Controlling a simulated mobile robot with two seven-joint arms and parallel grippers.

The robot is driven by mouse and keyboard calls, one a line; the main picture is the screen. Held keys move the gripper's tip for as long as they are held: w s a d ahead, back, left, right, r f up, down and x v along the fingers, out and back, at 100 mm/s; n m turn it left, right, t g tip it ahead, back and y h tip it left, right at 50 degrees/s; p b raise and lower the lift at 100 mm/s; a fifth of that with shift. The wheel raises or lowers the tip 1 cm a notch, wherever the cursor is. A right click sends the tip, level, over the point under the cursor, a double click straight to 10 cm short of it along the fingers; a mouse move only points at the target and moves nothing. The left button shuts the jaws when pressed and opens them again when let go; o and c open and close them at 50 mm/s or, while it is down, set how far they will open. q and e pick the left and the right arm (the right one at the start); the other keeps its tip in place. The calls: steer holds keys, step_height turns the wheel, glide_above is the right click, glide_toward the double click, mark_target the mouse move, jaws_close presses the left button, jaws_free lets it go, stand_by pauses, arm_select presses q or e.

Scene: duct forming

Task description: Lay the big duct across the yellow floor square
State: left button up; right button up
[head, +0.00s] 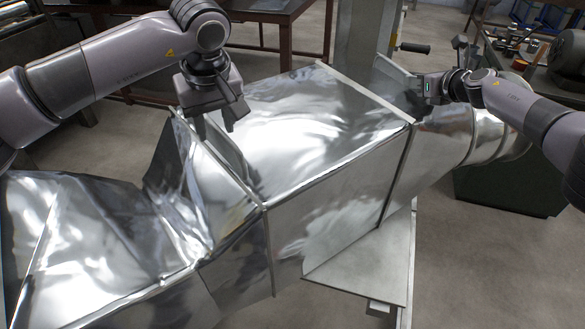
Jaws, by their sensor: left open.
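The big duct (318,115) is shiny sheet metal with several joined sections. It runs from the lower left to the upper right, where a rounded, ribbed end (480,135) shows. A grey stand (385,262) shows beneath its middle. My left gripper (217,128) is open, fingers pointing down, over the duct's top near a raised seam; I cannot tell if it touches. My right gripper (424,90) is at an upright metal flange (398,85) near the rounded end; its fingers are too small and covered to tell their state. No yellow floor square shows.
A brown metal table (270,14) stands behind the duct. A grey post with a black-handled lever (414,48) rises close behind it. A dark green machine (510,188) stands at the right. Bare concrete floor (490,265) lies at the lower right.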

arm_select(q)
steer(key=shift+f, duration=0.15)
arm_select(e)
steer(key=shift+f, duration=0.15)
arm_select(q)
steer(key=c, duration=0.5)
arm_select(e)
jaws_close()
arm_select(q)
jaws_close()
arm_select(e)
steer(key=shift+d, duration=0.1)
stand_by(0.5)
